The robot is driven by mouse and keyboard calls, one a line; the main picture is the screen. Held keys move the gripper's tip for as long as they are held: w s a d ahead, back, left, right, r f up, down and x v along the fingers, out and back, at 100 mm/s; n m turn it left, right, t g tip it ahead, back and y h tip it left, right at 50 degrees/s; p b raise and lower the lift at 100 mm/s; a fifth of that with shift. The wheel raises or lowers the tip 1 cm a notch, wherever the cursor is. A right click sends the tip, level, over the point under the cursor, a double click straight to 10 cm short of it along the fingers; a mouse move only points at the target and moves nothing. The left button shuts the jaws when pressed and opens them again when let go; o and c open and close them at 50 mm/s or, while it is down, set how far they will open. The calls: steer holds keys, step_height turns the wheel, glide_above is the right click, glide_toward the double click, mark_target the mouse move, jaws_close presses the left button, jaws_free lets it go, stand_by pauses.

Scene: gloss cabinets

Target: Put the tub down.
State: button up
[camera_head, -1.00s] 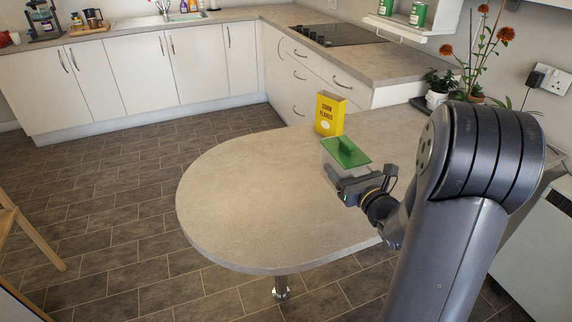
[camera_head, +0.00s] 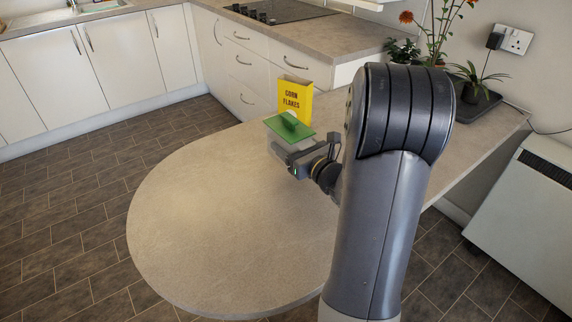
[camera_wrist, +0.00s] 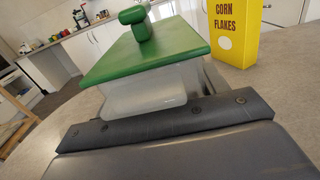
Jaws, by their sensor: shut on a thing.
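The tub has a green lid with a knob (camera_head: 290,126) and a clear, frosted body (camera_wrist: 150,88). My gripper (camera_head: 296,160) is shut on the tub's body, and the tub is upright. The tub is over the rounded table (camera_head: 200,215), close to its surface; I cannot tell whether its base touches, because the gripper hides the lower part. In the wrist view the dark gripper body (camera_wrist: 180,125) fills the lower part, with the tub just beyond it.
A yellow corn flakes box (camera_head: 294,95) stands on the table just behind the tub. The table's left and front are clear. A plant tray (camera_head: 480,108) is at the back right, and a white heater (camera_head: 525,205) stands by the right wall.

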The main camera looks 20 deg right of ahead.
steer(key=shift+f+b, duration=0.45)
steer(key=shift+f, duration=2.2)
steer(key=shift+f, duration=0.1)
steer(key=o, duration=1.1)
steer(key=shift+c, duration=0.2)
